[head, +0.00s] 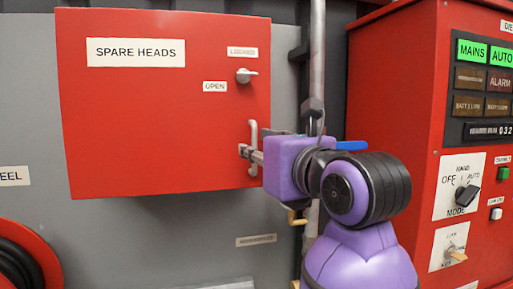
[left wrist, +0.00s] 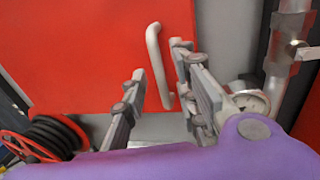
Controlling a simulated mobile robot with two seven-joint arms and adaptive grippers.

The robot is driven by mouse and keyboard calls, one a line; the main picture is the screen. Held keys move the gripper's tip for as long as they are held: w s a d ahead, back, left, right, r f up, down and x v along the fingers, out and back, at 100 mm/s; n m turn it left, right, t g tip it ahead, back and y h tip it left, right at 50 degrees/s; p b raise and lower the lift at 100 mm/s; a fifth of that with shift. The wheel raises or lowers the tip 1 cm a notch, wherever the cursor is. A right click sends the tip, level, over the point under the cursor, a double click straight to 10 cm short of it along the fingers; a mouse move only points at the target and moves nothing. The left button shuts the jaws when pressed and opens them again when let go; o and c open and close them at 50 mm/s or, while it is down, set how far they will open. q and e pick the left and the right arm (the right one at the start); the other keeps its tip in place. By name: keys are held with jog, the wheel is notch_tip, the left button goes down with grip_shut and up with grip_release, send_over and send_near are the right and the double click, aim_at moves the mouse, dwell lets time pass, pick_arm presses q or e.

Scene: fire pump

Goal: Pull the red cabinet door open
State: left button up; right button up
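The red cabinet door (head: 150,125), labelled SPARE HEADS, looks shut in the head view. My left gripper (head: 247,154) is at the handle's lower part. In the left wrist view its fingers are apart, with the handle (left wrist: 153,50) between them and a gap visible. My right gripper is out of view.
A red pump control panel (head: 400,90) stands close to the right of my arm. A vertical pipe (head: 317,50) runs behind the arm, with a blue lever (head: 352,145) near it. A red hose reel (head: 45,260) is at the lower left. Grey wall lies below the cabinet.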

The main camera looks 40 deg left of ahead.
pick_arm(q)
jog(key=shift+w+a, duration=0.15)
jog(key=shift+a, duration=0.05)
jog(key=shift+c, duration=0.2)
grip_shut()
